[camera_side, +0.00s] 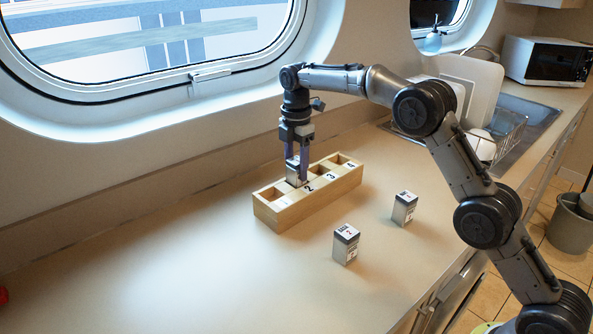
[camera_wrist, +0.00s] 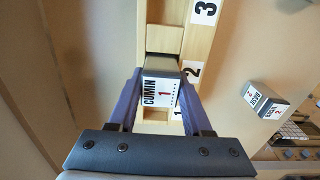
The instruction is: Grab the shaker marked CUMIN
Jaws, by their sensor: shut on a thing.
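The shaker marked CUMIN (camera_wrist: 160,91) has a white top label with a red 1. In the wrist view it sits between the two fingers of my gripper (camera_wrist: 158,100), which is shut on it. In the side view my gripper (camera_side: 296,163) points down at the wooden rack (camera_side: 312,204), with the grey shaker (camera_side: 294,176) between its fingers. The shaker is upright around the compartment labelled 2. Its lower part is hidden, so I cannot tell how deep it sits. The other visible compartments look empty.
Two more shakers stand on the counter in front of the rack, one nearer (camera_side: 345,244) and one farther right (camera_side: 404,207). In the wrist view one shaker (camera_wrist: 263,100) appears at right, its label seemingly BASIL. A sink (camera_side: 535,115) lies behind.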

